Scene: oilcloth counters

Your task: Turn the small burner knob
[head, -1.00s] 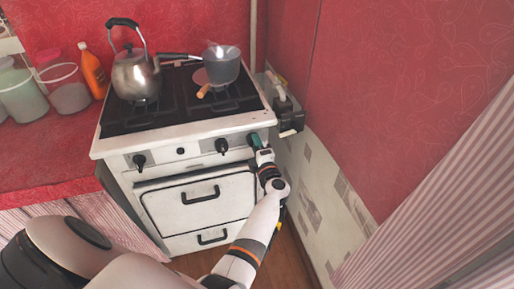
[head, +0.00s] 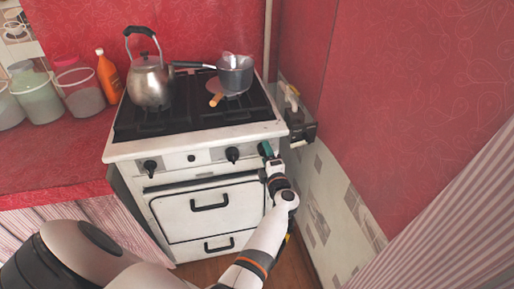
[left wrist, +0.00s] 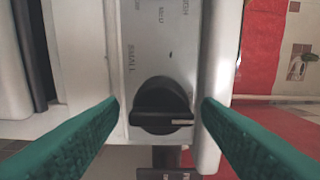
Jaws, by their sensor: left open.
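The small burner knob (left wrist: 162,106) is black and round with a raised grip bar and a pale mark. In the left wrist view it sits on the white stove panel (left wrist: 160,65), with the word SMALL printed near it. My left gripper (left wrist: 160,115) is open, its green fingers one on each side of the knob, with a gap showing on both sides. In the head view my left gripper (head: 267,152) is at the right end of the stove front and hides that knob. Two other black knobs, one on the left (head: 150,167) and one in the middle (head: 232,154), are in plain view. My right gripper is not in view.
A steel kettle (head: 151,85) and a grey saucepan (head: 236,74) stand on the stove top (head: 190,140). The oven door (head: 208,212) is shut below the panel. A tiled wall (head: 322,200) is close on the right. Jars and an orange bottle (head: 108,76) stand on the red counter at left.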

